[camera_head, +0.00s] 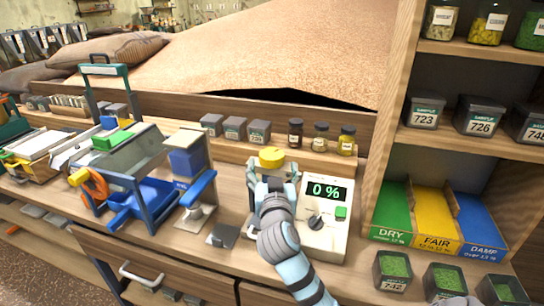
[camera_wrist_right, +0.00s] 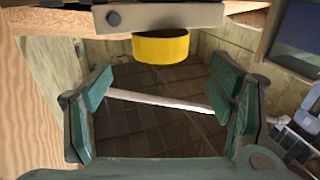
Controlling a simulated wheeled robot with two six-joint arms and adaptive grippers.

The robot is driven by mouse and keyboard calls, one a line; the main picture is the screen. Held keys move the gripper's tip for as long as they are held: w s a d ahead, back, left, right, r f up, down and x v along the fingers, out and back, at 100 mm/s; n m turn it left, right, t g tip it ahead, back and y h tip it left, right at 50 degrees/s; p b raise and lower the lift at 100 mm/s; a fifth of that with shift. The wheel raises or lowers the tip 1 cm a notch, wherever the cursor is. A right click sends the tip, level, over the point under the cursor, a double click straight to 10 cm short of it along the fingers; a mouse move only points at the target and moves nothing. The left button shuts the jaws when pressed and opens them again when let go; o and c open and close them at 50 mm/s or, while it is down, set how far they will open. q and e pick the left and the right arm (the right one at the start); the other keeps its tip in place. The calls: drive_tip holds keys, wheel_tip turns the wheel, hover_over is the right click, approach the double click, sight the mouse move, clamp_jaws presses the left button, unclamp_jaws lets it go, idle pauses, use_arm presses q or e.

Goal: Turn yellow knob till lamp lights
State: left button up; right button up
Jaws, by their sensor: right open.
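The round yellow knob (camera_head: 271,157) stands on the bench beside a pale meter box, near the middle of the head view. It also shows at the top of the right wrist view (camera_wrist_right: 161,47), below a grey bar. My right gripper (camera_head: 273,179) is just in front of the knob and hides what lies under it. In the wrist view its two green-padded fingers (camera_wrist_right: 165,98) are spread apart with nothing between them, and the knob sits beyond them, apart from both pads. I cannot make out a lit lamp. My left gripper is not in view.
The meter box (camera_head: 325,215) shows "0 %" and has a dark dial and green button. A blue-and-grey stand (camera_head: 187,165) is to the left. Small jars (camera_head: 321,137) line the ledge behind. Green, yellow and blue bins (camera_head: 433,215) stand right.

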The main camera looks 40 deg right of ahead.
sight(272, 153)
drive_tip(key=x, duration=0.7)
drive_tip(key=shift+w+d+f, duration=0.1)
drive_tip(key=shift+w, duration=0.1)
drive_tip(key=c, duration=1.2)
drive_tip(key=shift+f+m+g+h+b, duration=0.15)
drive_tip(key=shift+m+g+h+b, duration=0.5)
drive_tip(key=shift+b, duration=0.45)
drive_tip(key=m+g+h+b, duration=0.3)
drive_tip(key=b, duration=0.2)
drive_tip(key=shift+f+g, duration=0.1)
drive_tip(key=shift+g, duration=0.25)
drive_tip(key=shift+r+m+g+h+b, duration=0.25)
drive_tip(key=shift+m+g+h+b, duration=0.65)
drive_tip(key=shift+g+b, duration=0.4)
drive_tip(key=o, duration=1.2)
